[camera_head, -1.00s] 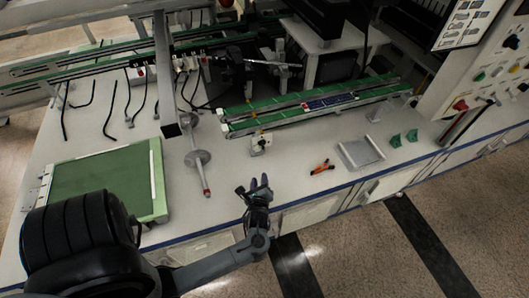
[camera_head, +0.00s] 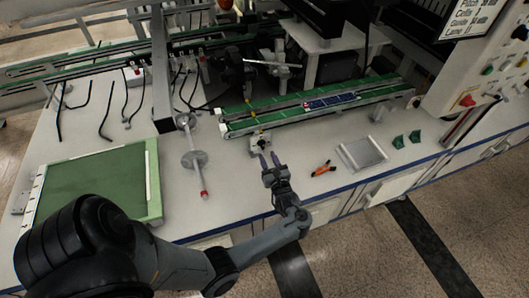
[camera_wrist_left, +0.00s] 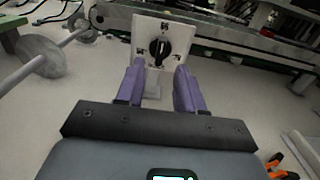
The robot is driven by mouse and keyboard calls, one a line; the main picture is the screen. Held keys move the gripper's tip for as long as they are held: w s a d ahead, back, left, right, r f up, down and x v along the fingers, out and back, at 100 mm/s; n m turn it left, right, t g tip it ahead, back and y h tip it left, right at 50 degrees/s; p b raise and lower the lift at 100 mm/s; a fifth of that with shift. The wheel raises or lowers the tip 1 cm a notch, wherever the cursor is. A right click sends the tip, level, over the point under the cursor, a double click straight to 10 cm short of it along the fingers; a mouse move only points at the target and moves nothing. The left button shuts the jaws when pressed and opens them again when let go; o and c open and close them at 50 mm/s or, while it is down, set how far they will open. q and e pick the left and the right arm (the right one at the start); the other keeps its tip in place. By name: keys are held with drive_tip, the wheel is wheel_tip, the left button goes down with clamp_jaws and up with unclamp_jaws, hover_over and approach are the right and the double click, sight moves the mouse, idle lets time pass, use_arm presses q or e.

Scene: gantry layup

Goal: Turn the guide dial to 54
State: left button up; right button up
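The guide dial (camera_wrist_left: 159,48) is a black knob with a pointer on a white plate (camera_wrist_left: 146,28) with small printed marks, too small to read. In the head view the dial box (camera_head: 258,143) stands at the front side of the green conveyor. My left gripper (camera_head: 270,160) is just in front of it, pointing at it. In the left wrist view its two purple fingers (camera_wrist_left: 160,82) are apart, with empty space between them, and the knob shows beyond the tips. The fingers appear not to touch the knob. My right gripper is not in view.
A green conveyor (camera_head: 310,104) with dark blue panels runs behind the dial. An orange-and-black tool (camera_head: 323,168) and a grey tray (camera_head: 362,153) lie to the right. A rod with discs (camera_head: 194,160) and a green mat (camera_head: 95,185) are to the left.

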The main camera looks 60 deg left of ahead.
sight(263, 147)
use_arm(q)
drive_tip(key=shift+w+a+b, duration=0.25)
drive_tip(key=shift+a+b, duration=0.05)
drive_tip(key=shift+a, duration=0.85)
drive_tip(key=shift+w+a+b, duration=0.2)
drive_tip(key=shift+a+b, duration=0.05)
drive_tip(key=shift+a, duration=0.85)
clamp_jaws()
